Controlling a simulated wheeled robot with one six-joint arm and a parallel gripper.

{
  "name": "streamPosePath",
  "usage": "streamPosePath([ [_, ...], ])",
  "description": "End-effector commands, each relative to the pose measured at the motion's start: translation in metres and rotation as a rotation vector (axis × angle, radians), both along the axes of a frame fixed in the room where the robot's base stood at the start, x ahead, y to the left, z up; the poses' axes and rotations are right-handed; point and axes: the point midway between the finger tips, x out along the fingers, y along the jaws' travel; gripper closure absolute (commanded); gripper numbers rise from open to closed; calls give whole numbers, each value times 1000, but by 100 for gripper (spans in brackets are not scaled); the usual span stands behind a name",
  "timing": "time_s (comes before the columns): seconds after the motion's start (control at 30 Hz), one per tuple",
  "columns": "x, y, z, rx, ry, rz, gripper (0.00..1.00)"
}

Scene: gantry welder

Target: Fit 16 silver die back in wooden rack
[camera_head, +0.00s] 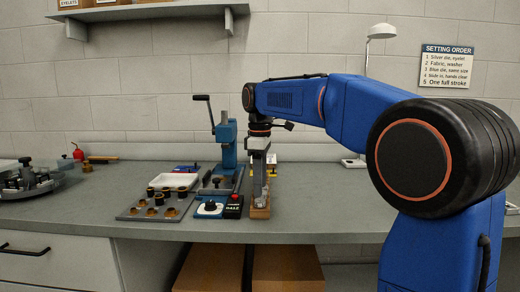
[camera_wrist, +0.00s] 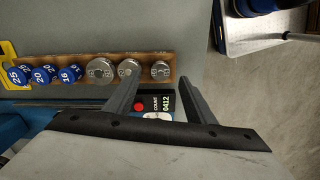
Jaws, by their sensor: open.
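The wooden rack (camera_wrist: 145,86) lies along the upper left of the wrist view, and its near end (camera_head: 260,213) shows on the bench in the head view. Three silver dies stand in a row on it: a large one (camera_wrist: 101,69), a middle one (camera_wrist: 125,68) and the smallest (camera_wrist: 160,69) at the right end. Their numbers are too small to read. My gripper (camera_wrist: 158,72) is open, with one finger on each side of the smallest silver die in the picture; whether they touch it I cannot tell. In the head view my gripper (camera_head: 260,150) points down over the rack.
Blue dies marked 25, 20 and 16 (camera_wrist: 71,73) fill the rack's other end. A counter box (camera_wrist: 155,104) and the blue hand press (camera_head: 226,140) stand close left of the rack in the head view. A tray of parts (camera_head: 157,208) lies farther left.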

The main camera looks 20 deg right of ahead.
Motion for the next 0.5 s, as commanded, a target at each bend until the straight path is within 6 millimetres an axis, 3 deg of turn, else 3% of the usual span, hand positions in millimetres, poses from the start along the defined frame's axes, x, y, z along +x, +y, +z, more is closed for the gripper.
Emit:
streamPosePath([
  [0.5, -1, 1, 101, 1, 0, 1, 50],
])
